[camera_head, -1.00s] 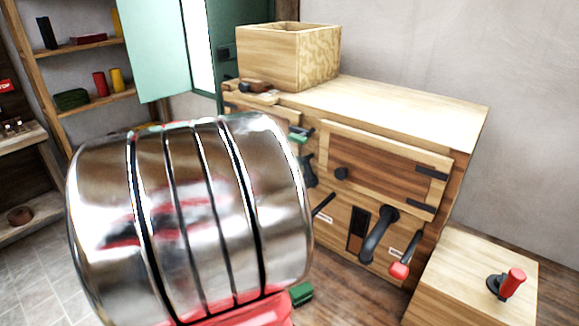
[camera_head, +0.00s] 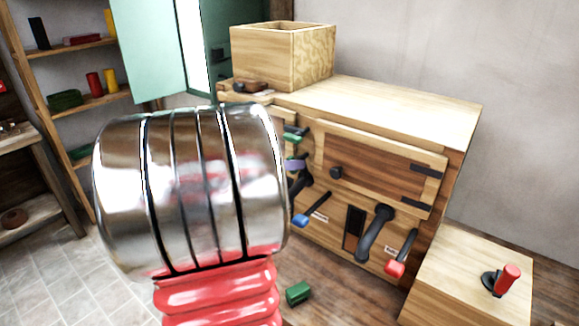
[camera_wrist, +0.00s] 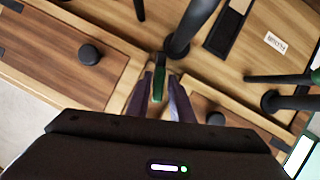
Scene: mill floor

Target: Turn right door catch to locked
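The wooden cabinet (camera_head: 400,100) has a right door (camera_head: 385,160) with a black knob (camera_head: 336,173). A catch with a green handle (camera_head: 295,138) sits at that door's left edge; it also shows in the wrist view (camera_wrist: 158,87). My gripper's purple fingers (camera_head: 293,165) are just below it in the head view. In the wrist view my gripper (camera_wrist: 162,76) is open, one finger on each side of the green handle. Contact cannot be made out. My silver and red arm hides most of the cabinet's left side in the head view.
A blue-ended lever (camera_head: 301,221), a large black handle (camera_head: 374,235) and a red-ended lever (camera_head: 395,267) stick out below the door. An open wooden box (camera_head: 283,62) stands on top. A low wooden block with a red handle (camera_head: 508,277) is at right. A green piece (camera_head: 298,293) lies on the floor.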

